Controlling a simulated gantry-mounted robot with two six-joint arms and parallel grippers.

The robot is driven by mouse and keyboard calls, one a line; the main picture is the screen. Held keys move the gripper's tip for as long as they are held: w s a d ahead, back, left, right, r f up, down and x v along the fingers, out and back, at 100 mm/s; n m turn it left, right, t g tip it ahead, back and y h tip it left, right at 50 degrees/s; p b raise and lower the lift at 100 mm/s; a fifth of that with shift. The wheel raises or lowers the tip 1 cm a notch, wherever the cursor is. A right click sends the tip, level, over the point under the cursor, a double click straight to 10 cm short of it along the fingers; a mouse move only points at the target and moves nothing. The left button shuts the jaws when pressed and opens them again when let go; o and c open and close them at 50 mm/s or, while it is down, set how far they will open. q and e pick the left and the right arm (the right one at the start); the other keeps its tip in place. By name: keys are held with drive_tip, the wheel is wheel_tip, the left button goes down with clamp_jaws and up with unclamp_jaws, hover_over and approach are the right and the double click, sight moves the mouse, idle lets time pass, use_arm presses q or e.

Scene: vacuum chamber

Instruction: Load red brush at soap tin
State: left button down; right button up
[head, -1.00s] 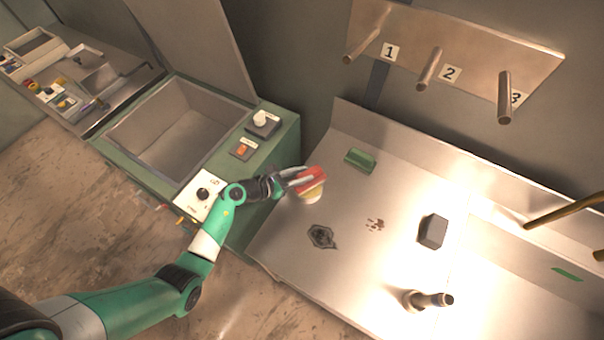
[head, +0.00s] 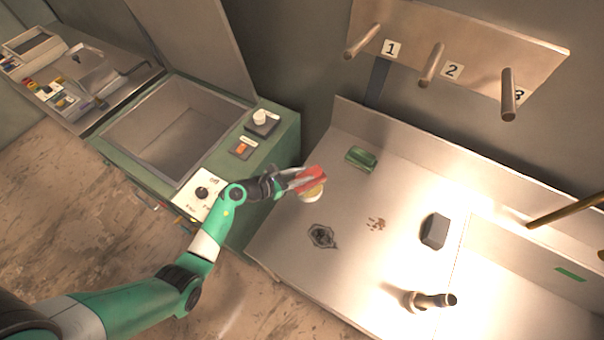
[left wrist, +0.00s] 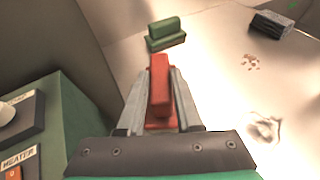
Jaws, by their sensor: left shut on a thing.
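The red brush (head: 313,177) is held between the fingers of my left gripper (head: 300,180), near the left end of the metal bench. In the left wrist view the red brush (left wrist: 160,82) stands between the two grey fingers, which are shut on it. The tin is hidden in the left wrist view. My right gripper is not in view.
A green block-shaped brush (head: 361,158) lies behind the held brush. A green cabinet with an open basin (head: 170,130) stands left. Numbered pegs (head: 432,65) project above.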

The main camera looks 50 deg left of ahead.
use_arm(q)
drive_tip(key=shift+f+b, duration=0.35)
drive_tip(key=shift+f, duration=0.05)
drive_tip(key=shift+f, duration=0.1)
idle(1.2)
wheel_tip(320, 180, up, 7)
drive_tip(key=p, duration=0.7)
drive_tip(key=shift+p, duration=0.4)
